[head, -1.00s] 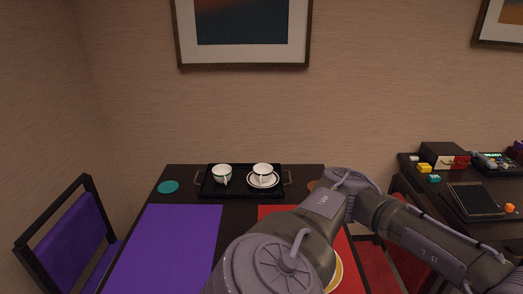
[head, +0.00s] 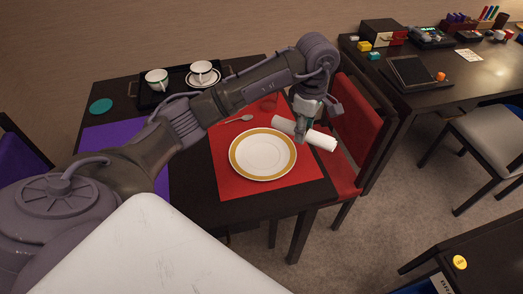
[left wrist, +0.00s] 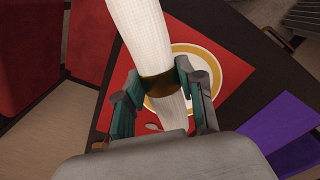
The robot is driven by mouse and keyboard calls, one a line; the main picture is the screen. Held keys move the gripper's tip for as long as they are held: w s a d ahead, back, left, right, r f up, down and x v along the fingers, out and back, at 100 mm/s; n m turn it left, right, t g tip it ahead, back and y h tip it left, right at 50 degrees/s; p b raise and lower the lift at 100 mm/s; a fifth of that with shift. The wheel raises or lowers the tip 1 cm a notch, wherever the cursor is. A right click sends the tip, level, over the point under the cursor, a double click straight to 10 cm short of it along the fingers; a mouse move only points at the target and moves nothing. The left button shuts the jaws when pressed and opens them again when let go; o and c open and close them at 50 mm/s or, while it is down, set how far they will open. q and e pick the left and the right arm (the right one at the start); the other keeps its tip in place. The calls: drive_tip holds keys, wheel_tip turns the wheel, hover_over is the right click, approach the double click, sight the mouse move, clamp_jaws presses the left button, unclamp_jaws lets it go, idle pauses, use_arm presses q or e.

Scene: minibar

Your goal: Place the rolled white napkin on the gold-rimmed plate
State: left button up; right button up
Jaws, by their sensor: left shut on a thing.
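The rolled white napkin (head: 318,138) is held in the air by my left gripper (head: 302,132), at the right edge of the red placemat in the head view. In the left wrist view the napkin (left wrist: 146,35), with a brown band (left wrist: 158,88) around its middle, lies between the shut fingers of the left gripper (left wrist: 160,90). The gold-rimmed plate (head: 262,155) lies empty on the red placemat (head: 300,187), left of the napkin. In the left wrist view the plate (left wrist: 200,57) shows partly behind the napkin. My right gripper is not in view.
A spoon (head: 238,119) lies behind the plate. A black tray (head: 150,98) with two white cups stands at the back. A purple placemat (head: 100,137) is on the left. A red chair (head: 357,120) stands close on the right, by the table edge.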

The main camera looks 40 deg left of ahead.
use_arm(q)
drive_tip(key=a+f, duration=0.2)
drive_tip(key=a, duration=0.1)
drive_tip(key=s+a+f+p, duration=0.1)
drive_tip(key=a+f, duration=0.1)
drive_tip(key=a, duration=0.2)
drive_tip(key=s+a+f+p, duration=0.1)
drive_tip(key=a+f, duration=0.1)
drive_tip(key=a, duration=0.2)
drive_tip(key=shift+a+f, duration=0.15)
drive_tip(key=shift+f, duration=0.25)
wheel_tip(320, 180, down, 4)
drive_tip(key=shift+f+p, duration=0.1)
drive_tip(key=shift+p, duration=0.55)
drive_tip(key=shift+f, duration=0.1)
drive_tip(key=shift+f+b, duration=0.5)
drive_tip(key=shift+b, duration=0.2)
drive_tip(key=o, duration=1.1)
drive_tip(key=shift+r, duration=0.1)
drive_tip(key=shift+r, duration=0.1)
drive_tip(key=shift+r+p, duration=0.35)
drive_tip(key=shift+p, duration=0.2)
wheel_tip(320, 180, up, 12)
drive_tip(key=shift+r+b, duration=0.1)
drive_tip(key=shift+b, duration=0.8)
